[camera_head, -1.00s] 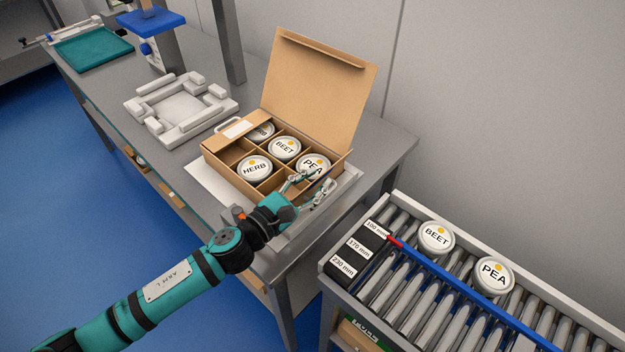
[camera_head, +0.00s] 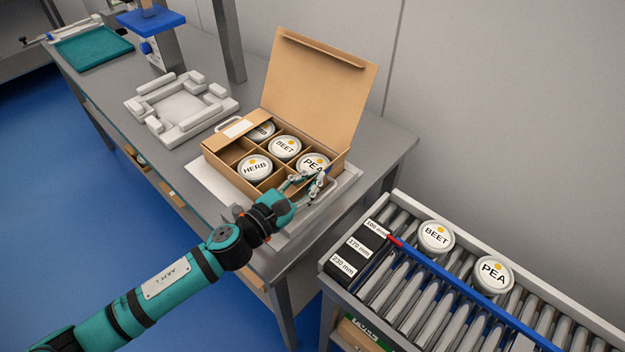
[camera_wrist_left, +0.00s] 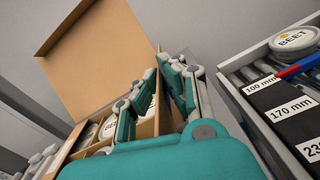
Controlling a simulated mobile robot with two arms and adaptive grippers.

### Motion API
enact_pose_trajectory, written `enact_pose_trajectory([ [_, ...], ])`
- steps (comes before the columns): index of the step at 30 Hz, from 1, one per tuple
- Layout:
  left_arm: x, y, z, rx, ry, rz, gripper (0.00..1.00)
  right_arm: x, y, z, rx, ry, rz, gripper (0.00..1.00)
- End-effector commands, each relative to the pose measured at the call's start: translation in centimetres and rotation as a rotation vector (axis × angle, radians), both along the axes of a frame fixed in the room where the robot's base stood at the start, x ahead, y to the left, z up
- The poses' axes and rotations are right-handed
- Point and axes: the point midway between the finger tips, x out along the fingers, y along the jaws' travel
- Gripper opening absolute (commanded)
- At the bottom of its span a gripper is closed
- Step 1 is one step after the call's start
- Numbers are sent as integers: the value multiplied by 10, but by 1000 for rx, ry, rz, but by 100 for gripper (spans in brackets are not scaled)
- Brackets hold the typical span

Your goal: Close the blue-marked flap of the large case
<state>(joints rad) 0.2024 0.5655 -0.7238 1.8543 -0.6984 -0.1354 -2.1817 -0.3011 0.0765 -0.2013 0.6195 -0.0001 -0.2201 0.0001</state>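The large case (camera_head: 228,179) is a brown carton on the bench, with its tall lid (camera_head: 318,85) standing open at the back. Its left flap (camera_head: 231,137) lies folded inward and bears a white label. My left gripper (camera_head: 311,181) is at the case's right end, beside the PEA tin, and hides part of that end. My right gripper is not in view.
A roller conveyor (camera_head: 410,300) at the right carries a BEET tin (camera_head: 436,237) and a PEA tin (camera_head: 494,275), with a blue rail (camera_head: 455,290) along it. A white fixture (camera_head: 180,108) and a teal tray (camera_head: 92,48) stand farther left on the bench.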

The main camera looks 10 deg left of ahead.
Motion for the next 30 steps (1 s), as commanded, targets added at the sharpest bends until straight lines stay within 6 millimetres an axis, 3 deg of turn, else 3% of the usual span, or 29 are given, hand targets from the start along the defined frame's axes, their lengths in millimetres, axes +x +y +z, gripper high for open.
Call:
enact_pose_trajectory([
  [15,12,16,3,-297,216,1,0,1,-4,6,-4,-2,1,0],
  [30,16,22,1,-413,300,1,0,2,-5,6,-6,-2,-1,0],
])
